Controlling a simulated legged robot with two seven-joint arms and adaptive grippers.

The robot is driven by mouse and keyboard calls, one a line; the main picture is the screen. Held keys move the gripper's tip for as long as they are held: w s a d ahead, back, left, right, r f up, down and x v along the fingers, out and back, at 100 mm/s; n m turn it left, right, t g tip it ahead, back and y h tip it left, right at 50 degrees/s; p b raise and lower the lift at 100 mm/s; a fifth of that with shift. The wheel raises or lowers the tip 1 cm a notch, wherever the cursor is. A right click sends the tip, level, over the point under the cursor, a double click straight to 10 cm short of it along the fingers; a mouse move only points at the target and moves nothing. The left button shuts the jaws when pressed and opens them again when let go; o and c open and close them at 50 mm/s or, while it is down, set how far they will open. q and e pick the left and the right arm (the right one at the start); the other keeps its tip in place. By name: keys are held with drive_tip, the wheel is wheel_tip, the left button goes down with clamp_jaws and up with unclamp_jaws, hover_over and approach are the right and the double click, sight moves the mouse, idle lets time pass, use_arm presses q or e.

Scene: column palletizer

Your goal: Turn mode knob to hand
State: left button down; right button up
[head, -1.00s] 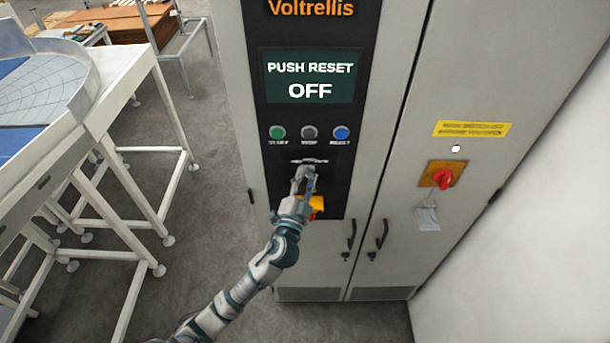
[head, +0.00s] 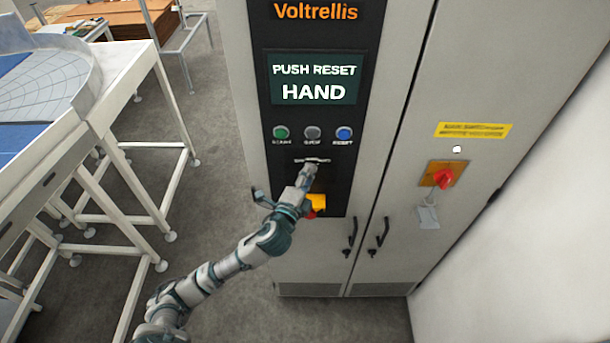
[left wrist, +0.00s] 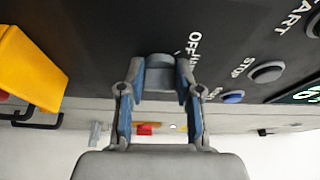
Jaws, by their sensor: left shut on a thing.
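My left gripper (head: 308,174) reaches the black panel of the grey cabinet, below the row of buttons. In the left wrist view its two fingers (left wrist: 159,88) are shut on the grey mode knob (left wrist: 159,66), one on each side. In the head view the gripper hides the knob and most of its label. The display (head: 314,79) above reads "PUSH RESET" and "HAND". In the left wrist view the letters "OFF" show beside the knob. My right gripper is in neither view.
Green (head: 280,132), grey (head: 312,132) and blue (head: 343,133) buttons sit above the knob. A yellow block with red (head: 317,204) is just below the gripper. A red rotary switch (head: 443,179) is on the right door. A white-framed conveyor (head: 120,95) stands at left.

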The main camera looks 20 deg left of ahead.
use_arm(q)
drive_tip(key=shift+s+d+f+m, duration=0.1)
drive_tip(key=shift+d+f+m, duration=0.05)
drive_tip(key=shift+d+m, duration=0.15)
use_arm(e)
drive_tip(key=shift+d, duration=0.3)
use_arm(q)
drive_tip(key=c, duration=1)
unclamp_jaws()
drive_tip(key=shift+o, duration=1.1)
drive_tip(key=shift+d, duration=0.3)
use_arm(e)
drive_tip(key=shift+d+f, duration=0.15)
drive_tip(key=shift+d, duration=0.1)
use_arm(q)
drive_tip(key=s, duration=0.7)
drive_tip(key=shift+a, duration=0.2)
